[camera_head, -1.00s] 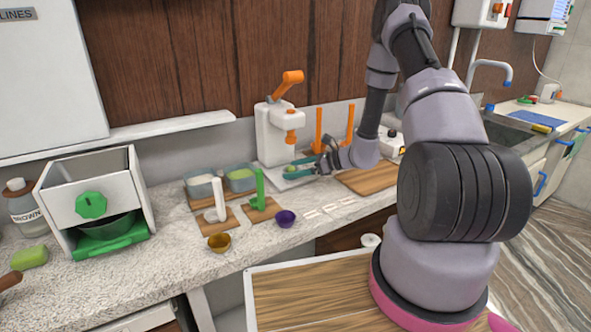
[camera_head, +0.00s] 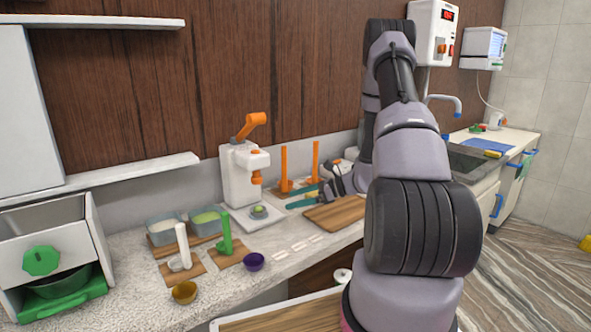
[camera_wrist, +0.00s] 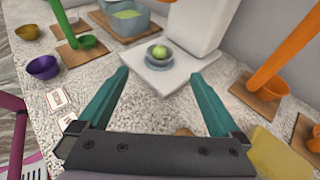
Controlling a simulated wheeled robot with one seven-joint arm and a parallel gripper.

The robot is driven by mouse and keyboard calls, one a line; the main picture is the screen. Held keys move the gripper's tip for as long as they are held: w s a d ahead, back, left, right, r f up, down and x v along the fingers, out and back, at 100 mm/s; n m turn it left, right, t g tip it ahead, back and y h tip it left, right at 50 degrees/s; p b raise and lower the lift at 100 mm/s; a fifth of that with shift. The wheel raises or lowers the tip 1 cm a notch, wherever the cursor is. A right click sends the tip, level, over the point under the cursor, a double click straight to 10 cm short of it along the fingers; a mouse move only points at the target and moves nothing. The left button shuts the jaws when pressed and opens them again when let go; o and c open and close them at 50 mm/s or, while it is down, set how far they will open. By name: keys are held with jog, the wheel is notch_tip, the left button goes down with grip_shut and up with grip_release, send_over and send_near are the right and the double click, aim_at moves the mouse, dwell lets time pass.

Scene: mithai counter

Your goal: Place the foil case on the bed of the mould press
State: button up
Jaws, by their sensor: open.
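The mould press (camera_head: 240,172) is white with an orange lever and stands against the back wall. On its pale flat bed (camera_wrist: 160,80) sits a small grey round cup, which looks like the foil case (camera_wrist: 149,60), upright with a green ball (camera_wrist: 160,51) in it. The green ball also shows in the head view (camera_head: 260,210). My gripper (camera_wrist: 161,75) is open and empty. Its two teal fingers point toward the bed from the near side, with the cup ahead of and between the tips, apart from them. In the head view my gripper (camera_head: 289,199) is to the right of the bed.
Purple (camera_head: 253,262) and gold (camera_head: 184,292) bowls stand at the counter's front. White (camera_head: 182,245) and green (camera_head: 226,235) upright-handled tools stand left of the press, before two tubs (camera_head: 207,222). Orange posts (camera_head: 284,168) stand to its right, behind a wooden board (camera_head: 335,214).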

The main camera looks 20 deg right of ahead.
jog(key=s+a+r+n+g+h, duration=0.1)
jog(key=s+a+r+n+g, duration=0.15)
jog(key=r, duration=0.35)
jog(key=s+a+r+n+g+h, duration=0.1)
jog(key=s+a+r+n, duration=0.1)
jog(key=s+r+n, duration=0.3)
jog(key=s+a+r+n+g+h, duration=0.1)
jog(key=a+r+n, duration=0.15)
jog(key=r, duration=0.45)
jog(key=s+d+r+n+t+h, duration=0.2)
jog(key=s+r+n+t+h, duration=0.3)
jog(key=s+r, duration=1)
jog(key=s+n+h, duration=0.1)
jog(key=n+h, duration=0.1)
jog(key=n, duration=0.2)
jog(key=shift+s+d+r, duration=0.15)
jog(key=shift+s+r, duration=0.05)
jog(key=shift+r, duration=0.2)
